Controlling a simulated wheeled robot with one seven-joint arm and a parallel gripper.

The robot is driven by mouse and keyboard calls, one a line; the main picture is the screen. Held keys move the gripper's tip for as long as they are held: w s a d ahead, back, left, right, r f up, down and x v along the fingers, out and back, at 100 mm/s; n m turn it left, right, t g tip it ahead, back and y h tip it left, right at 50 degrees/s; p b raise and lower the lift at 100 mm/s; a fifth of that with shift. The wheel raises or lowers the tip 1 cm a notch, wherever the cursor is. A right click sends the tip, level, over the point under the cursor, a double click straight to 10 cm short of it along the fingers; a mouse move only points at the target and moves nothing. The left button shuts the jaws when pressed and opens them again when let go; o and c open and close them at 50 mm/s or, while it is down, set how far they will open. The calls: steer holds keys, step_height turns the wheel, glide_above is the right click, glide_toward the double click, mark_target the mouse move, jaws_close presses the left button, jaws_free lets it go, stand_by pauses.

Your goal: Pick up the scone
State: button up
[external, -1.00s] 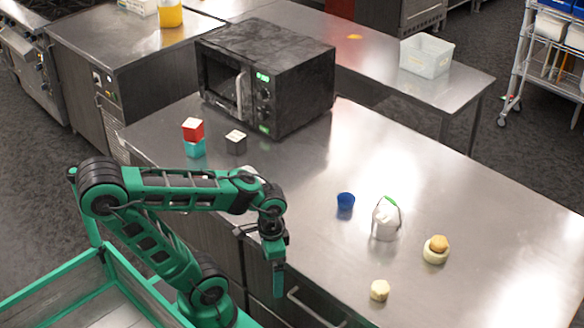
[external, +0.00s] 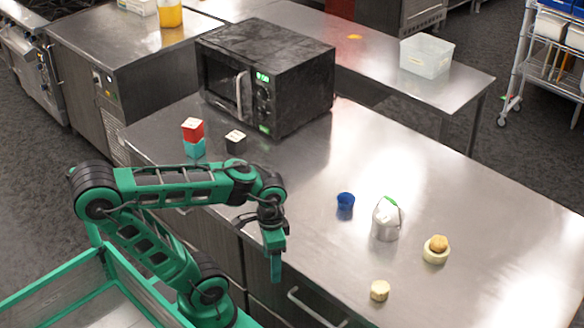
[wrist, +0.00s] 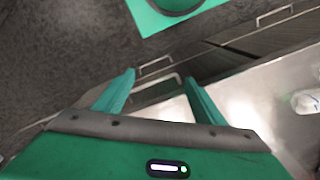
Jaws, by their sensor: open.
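Two small baked-looking pieces are on the steel counter. A pale, round, scone-like piece (external: 379,291) sits alone near the front edge. A browner round piece (external: 438,243) sits in or on a cream-coloured round holder (external: 435,256) further right. I cannot tell for sure which is the scone. My gripper (external: 275,268) hangs pointing down by the counter's front edge, left of both and touching neither. In the wrist view my gripper (wrist: 160,80) has its two fingers spread, with nothing between them. Neither piece can be made out clearly there.
A silver pail (external: 386,222) with a green-topped handle and a blue cup (external: 345,201) stand behind the pale piece. A black microwave (external: 265,80), a red block (external: 193,129) on a teal block, and a dark block (external: 236,142) are further back. The counter's right side is clear.

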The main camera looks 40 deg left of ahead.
steer(key=w+d+f+m+t+y, duration=0.3)
steer(key=w+d+m+t, duration=0.1)
steer(key=w+d+m, duration=0.9)
steer(key=s+d+r+m+t+y, duration=0.1)
steer(key=d+r+m+t, duration=0.1)
steer(key=d+m+t, duration=0.35)
steer(key=s+d+r+m+t+y, duration=0.1)
steer(key=s+d+r+m+t, duration=0.15)
steer(key=d+m, duration=0.45)
glide_toward(379, 294)
steer(key=w+a, duration=0.1)
steer(key=shift+w+a+f+n, duration=0.15)
steer(key=shift+w+f+n, duration=0.2)
steer(key=shift+f, duration=0.05)
steer(key=x, duration=0.5)
steer(key=shift+w, duration=0.1)
steer(key=shift+x, duration=2.65)
steer(key=c, duration=1.1)
